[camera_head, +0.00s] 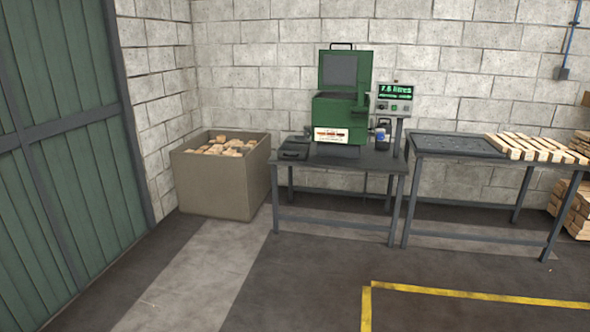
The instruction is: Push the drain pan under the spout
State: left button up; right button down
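A dark, low, box-like object (294,149) sits on the left metal table, at the left foot of the green machine; it may be the drain pan, but it is too small to be sure. The green machine (341,110) stands on that table with its lid raised and a label on its front. A small dark container with a blue mark (381,136) stands at the machine's right side. I cannot make out a spout clearly. Neither of my grippers is in view.
The left table (350,163) carries a display (395,92) on a post. The right table (425,153) holds a dark flat panel (455,145) and wooden slats (530,147). A bin of wood blocks (222,185) stands left. The floor in front is clear, with yellow lines (470,293).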

aim_at(293, 153)
jog(key=i+j+u, duration=0.1)
jog(key=i+u, duration=0.15)
jog(key=i, duration=0.9)
jog(key=i+l+u, duration=0.1)
jog(key=i+u, duration=0.15)
jog(key=i, duration=0.95)
jog(key=i+z, duration=0.1)
jog(key=i, duration=0.6)
jog(key=i+j+z, duration=0.1)
jog(key=i, duration=0.6)
jog(key=i+j+z, duration=0.1)
jog(key=i, duration=0.55)
